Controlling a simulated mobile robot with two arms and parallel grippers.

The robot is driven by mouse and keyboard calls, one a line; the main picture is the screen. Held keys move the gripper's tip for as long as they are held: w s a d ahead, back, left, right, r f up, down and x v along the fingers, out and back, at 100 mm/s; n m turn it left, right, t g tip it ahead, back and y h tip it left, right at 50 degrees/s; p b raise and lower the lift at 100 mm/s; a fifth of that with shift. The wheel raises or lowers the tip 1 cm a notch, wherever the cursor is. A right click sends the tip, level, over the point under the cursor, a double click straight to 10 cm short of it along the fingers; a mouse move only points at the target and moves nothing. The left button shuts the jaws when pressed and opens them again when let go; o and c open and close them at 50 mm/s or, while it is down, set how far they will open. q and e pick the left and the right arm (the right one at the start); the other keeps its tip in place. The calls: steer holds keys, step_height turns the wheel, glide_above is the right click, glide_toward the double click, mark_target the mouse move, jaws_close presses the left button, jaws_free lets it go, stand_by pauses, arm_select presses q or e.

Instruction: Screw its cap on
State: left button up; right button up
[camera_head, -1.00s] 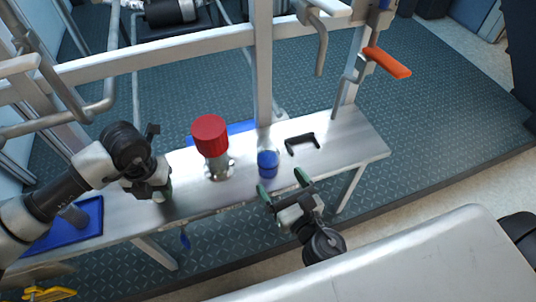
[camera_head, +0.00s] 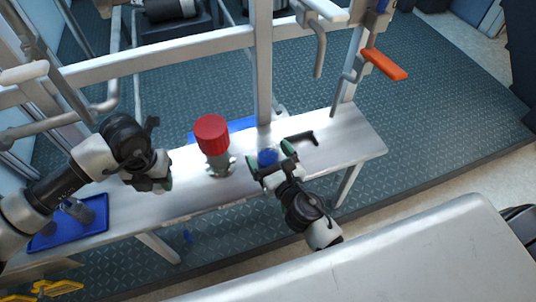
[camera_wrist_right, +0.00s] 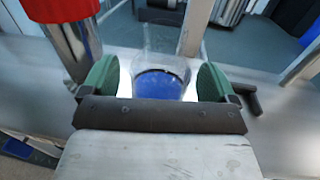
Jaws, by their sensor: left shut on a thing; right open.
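A clear vessel with blue in its lower part (camera_head: 268,157) stands on the metal bench. It also shows in the right wrist view (camera_wrist_right: 158,84), between two green fingers. My right gripper (camera_head: 271,158) is open around it, with a gap visible on each side in the wrist view. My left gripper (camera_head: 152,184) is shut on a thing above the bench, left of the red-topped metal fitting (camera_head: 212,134). The thing it holds is hidden by the gripper. I cannot make out a loose cap.
A blue tray (camera_head: 45,238) with a clear container (camera_head: 80,212) is at the bench's left end. A black bracket (camera_head: 301,137) lies right of the vessel. The frame's upright post (camera_head: 262,70) stands behind it. The bench's right end (camera_head: 355,140) is clear.

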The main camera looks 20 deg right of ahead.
mark_target(270, 143)
steer(key=shift+w, duration=0.2)
steer(key=shift+c, duration=0.3)
steer(key=c, duration=1.2)
steer(key=shift+o, duration=0.2)
arm_select(q)
steer(key=shift+r, duration=0.15)
arm_select(e)
steer(key=shift+r, duration=0.1)
